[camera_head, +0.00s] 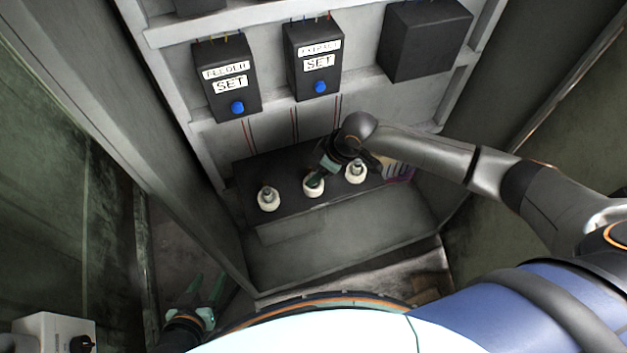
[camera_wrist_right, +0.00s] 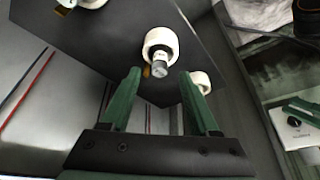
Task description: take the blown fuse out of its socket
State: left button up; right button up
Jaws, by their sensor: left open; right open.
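Three white round sockets sit in a row on a dark block (camera_head: 292,205). Grey fuses stand in the left socket (camera_head: 268,200) and the right socket (camera_head: 355,175). My right gripper (camera_head: 315,179) is at the middle socket (camera_head: 313,189) and hides its fuse in the head view. In the right wrist view my right gripper (camera_wrist_right: 161,76) is open, with a glass-and-metal fuse (camera_wrist_right: 159,66) in its white socket (camera_wrist_right: 160,42) ahead, between the fingertips. I cannot tell which fuse is blown. My left gripper (camera_head: 202,293) is open and empty, low at the left.
Two black boxes labelled SET with blue buttons, one at left (camera_head: 228,98) and one at right (camera_head: 314,75), hang above the block. A plain black box (camera_head: 425,42) is at upper right. Cabinet walls close in both sides. A white box with a black knob (camera_head: 52,330) stands at lower left.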

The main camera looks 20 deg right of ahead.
jog(key=x, duration=0.3)
jog(key=shift+f+b, duration=0.25)
jog(key=shift+b, duration=0.05)
grip_shut()
dwell(0.3)
